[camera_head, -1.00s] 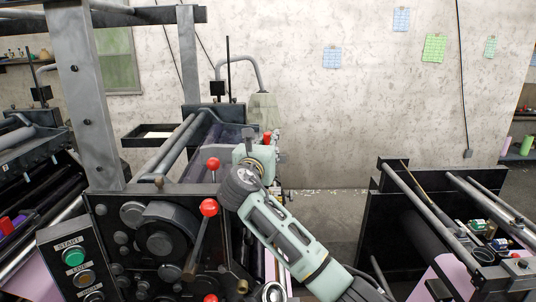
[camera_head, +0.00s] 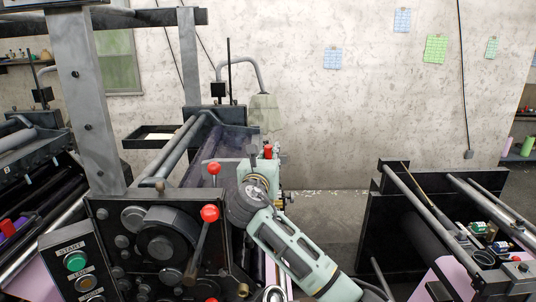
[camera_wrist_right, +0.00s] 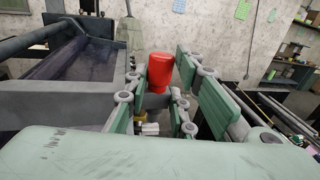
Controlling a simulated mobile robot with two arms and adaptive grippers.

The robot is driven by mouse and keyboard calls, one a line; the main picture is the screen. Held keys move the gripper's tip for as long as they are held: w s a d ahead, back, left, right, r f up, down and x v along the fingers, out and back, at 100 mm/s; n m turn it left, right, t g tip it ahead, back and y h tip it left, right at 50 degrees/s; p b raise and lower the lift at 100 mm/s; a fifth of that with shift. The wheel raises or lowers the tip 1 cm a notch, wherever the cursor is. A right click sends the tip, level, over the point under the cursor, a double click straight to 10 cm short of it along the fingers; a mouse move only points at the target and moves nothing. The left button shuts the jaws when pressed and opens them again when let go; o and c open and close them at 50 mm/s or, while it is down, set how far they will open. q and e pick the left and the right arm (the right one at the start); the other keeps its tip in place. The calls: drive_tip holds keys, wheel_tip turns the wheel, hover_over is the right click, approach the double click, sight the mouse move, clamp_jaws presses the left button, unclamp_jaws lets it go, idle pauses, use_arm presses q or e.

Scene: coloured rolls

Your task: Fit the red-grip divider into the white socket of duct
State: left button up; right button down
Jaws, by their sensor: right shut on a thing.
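The red-grip divider shows its upright red grip (camera_wrist_right: 160,72) between the fingers of my right gripper (camera_wrist_right: 158,92) in the right wrist view. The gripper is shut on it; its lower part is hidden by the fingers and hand. In the head view the red grip (camera_head: 268,152) shows just above my right gripper (camera_head: 264,162), at the right end of the duct. The duct (camera_wrist_right: 75,62) is a dark trough with a purplish inside, left of the gripper in the wrist view. I cannot make out the white socket. My left gripper is not in view.
Two red-knobbed levers (camera_head: 209,213) stand near my right arm on the press's side. A button panel (camera_head: 75,262) is at the lower left. A second dark machine with rollers (camera_head: 420,200) stands at the right. Another red piece (camera_head: 8,228) shows at the far left.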

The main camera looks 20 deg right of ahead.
wheel_tip(320, 180, down, 6)
drive_tip(key=shift+r+b, duration=0.25)
drive_tip(key=shift+b, duration=0.7)
drive_tip(key=shift+a+f, duration=0.1)
drive_tip(key=shift+f, duration=0.1)
drive_tip(key=shift+f, duration=0.35)
drive_tip(key=shift+f, duration=0.35)
idle(0.4)
drive_tip(key=shift+f, duration=0.3)
drive_tip(key=shift+f, duration=0.4)
idle(0.8)
idle(0.8)
